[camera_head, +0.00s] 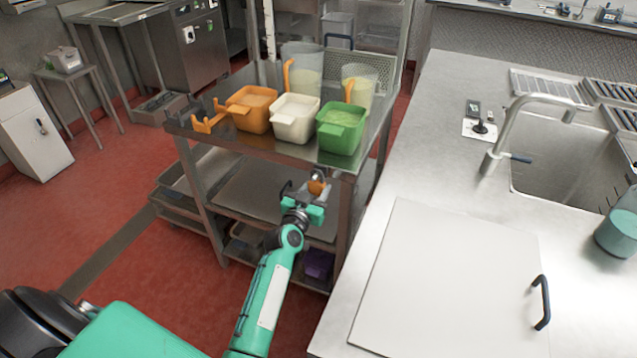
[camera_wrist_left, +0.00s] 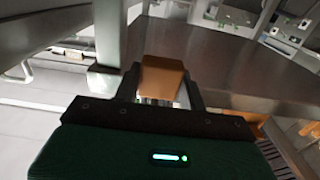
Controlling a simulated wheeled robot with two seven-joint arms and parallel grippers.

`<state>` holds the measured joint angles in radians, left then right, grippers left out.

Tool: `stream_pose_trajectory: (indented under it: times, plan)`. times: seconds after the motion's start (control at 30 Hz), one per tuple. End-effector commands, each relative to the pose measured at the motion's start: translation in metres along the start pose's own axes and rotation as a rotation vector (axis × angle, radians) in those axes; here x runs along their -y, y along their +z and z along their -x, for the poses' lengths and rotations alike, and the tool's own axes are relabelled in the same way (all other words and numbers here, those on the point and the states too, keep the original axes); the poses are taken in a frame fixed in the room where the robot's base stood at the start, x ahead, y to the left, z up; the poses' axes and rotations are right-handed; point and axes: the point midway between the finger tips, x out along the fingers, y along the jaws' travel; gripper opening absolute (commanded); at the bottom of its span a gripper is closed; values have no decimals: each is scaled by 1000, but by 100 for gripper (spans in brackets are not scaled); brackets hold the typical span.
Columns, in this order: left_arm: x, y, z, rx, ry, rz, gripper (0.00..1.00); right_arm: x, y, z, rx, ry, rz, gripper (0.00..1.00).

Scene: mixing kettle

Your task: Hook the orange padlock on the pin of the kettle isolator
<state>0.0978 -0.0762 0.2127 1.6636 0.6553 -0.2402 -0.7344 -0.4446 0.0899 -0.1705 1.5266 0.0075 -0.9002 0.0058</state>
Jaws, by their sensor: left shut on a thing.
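My left gripper (camera_head: 312,188) is in the middle of the head view, in front of the near edge of the metal cart. It is shut on the orange padlock (camera_head: 318,187), which shows as a small orange block at its fingertips. In the left wrist view the orange padlock (camera_wrist_left: 161,80) sits between the two dark fingers of the left gripper (camera_wrist_left: 162,92). The padlock's shackle cannot be made out. I cannot make out the kettle isolator or its pin for certain in either view. My right gripper is not in view.
The cart (camera_head: 270,150) carries an orange tub (camera_head: 252,112), a white tub (camera_head: 294,122), a green tub (camera_head: 341,130) and two clear jugs. A steel counter (camera_head: 400,170) with a white board (camera_head: 450,285), tap and sink stands to the right. Red floor is free at the left.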

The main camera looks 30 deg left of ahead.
Motion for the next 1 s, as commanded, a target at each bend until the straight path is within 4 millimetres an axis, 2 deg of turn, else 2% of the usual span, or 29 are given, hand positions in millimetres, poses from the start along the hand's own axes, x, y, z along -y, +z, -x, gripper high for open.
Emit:
stream_pose_trajectory:
  times: [0.03,0.1,0.43,1.0]
  plan:
    - [0,-7,2,0,0,-2,18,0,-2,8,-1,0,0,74]
    - [0,-9,3,0,1,-1,18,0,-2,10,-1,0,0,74]
    - [0,-7,6,0,0,0,18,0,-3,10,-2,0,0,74]
    - [0,-7,40,1,0,-2,18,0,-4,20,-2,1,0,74]
